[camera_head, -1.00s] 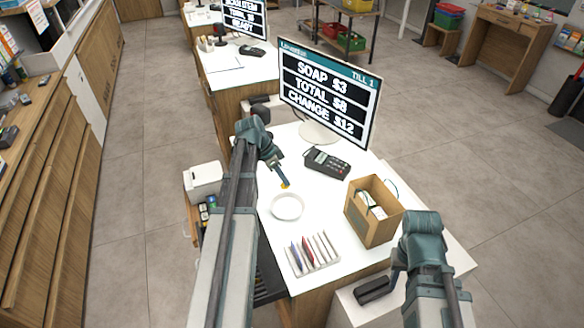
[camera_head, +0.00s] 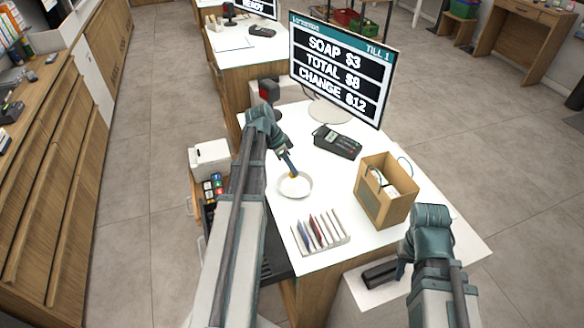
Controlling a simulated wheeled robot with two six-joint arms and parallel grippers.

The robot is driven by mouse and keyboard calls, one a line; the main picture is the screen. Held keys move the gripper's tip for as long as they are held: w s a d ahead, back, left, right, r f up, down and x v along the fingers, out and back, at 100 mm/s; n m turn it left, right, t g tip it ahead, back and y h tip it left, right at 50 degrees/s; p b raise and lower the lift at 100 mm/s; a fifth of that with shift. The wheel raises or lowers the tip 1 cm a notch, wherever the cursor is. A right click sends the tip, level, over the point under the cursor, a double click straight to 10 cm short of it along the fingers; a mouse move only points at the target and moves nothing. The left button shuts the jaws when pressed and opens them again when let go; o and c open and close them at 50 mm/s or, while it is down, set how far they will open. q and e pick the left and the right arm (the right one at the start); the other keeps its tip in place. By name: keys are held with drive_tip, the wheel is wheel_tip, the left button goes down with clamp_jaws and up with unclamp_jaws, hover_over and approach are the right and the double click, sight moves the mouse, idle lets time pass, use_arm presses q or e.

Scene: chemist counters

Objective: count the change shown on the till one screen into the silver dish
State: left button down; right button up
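The till one screen (camera_head: 338,72) reads SOAP $3, TOTAL $8, CHANGE $12. The round silver dish (camera_head: 308,190) looks pale and lies on the white counter; no piece shows lying in it, though my gripper covers part of it. My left gripper (camera_head: 292,172) reaches down over the dish's far side. A small yellow piece (camera_head: 294,177) is at its fingertips and appears gripped there. The open till drawer (camera_head: 208,208) at the counter's left holds small coloured pieces (camera_head: 214,186), partly hidden by my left arm. My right gripper (camera_head: 402,272) hangs low at the right; its fingers are too hidden to judge.
A card reader (camera_head: 337,142) stands behind the dish, a brown box (camera_head: 386,190) to its right. A rack of thin cards (camera_head: 320,232) lies in front. A black object (camera_head: 381,274) lies beside my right gripper. A white printer (camera_head: 209,158) stands left.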

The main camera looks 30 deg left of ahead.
use_arm(q)
drive_tip(key=c, duration=1)
unclamp_jaws()
drive_tip(key=p+v, duration=1.3)
drive_tip(key=shift+a+r, duration=0.2)
drive_tip(key=shift+r, duration=0.1)
wheel_tip(320, 180, up, 6)
drive_tip(key=p, duration=0.5)
drive_tip(key=shift+s+p, duration=0.1)
drive_tip(key=shift+p, duration=0.3)
